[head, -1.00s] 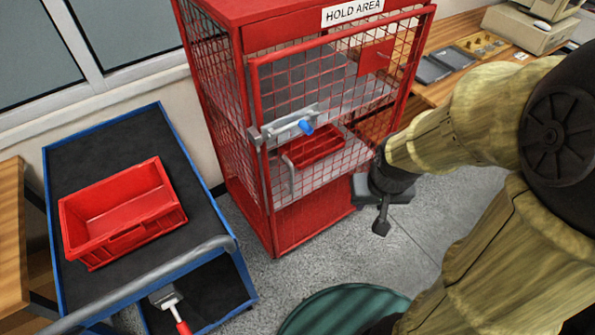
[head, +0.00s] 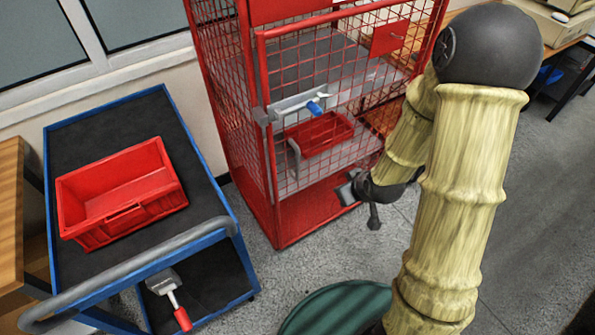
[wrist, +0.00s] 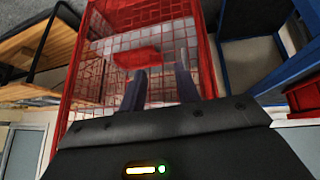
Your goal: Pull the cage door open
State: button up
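The red mesh cage door (head: 335,75) is on the front of a red cage (head: 215,95). It looks closed or nearly so; I cannot tell if it is slightly ajar. A grey latch bar with a blue knob (head: 315,107) crosses the door at its left. A grey upright pull handle (head: 295,160) is below the latch. My gripper (head: 347,192) is to the right of the handle, low in front of the door, apart from the handle. In the wrist view, its two fingers (wrist: 161,90) are spread with nothing held between them, pointing at the mesh.
A red bin (head: 318,133) lies on a shelf inside the cage. A blue cart (head: 60,200) stands to the left, with a red tray (head: 120,195) on top and a red-handled tool (head: 170,297) on its lower shelf. Grey floor lies open at right.

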jog(key=a+f+t+y+b, duration=0.2)
jog(key=a+f+t+b, duration=0.1)
jog(key=f+t+b, duration=0.1)
jog(key=w+a+f+m+t+y+b, duration=0.1)
jog(key=a+f+t+y+b, duration=0.1)
jog(key=a+f+t+b, duration=0.2)
notch_tip(320, 180, down, 4)
jog(key=shift+t+y, duration=0.4)
jog(key=shift+t, duration=0.7)
jog(key=shift+a+f, duration=0.1)
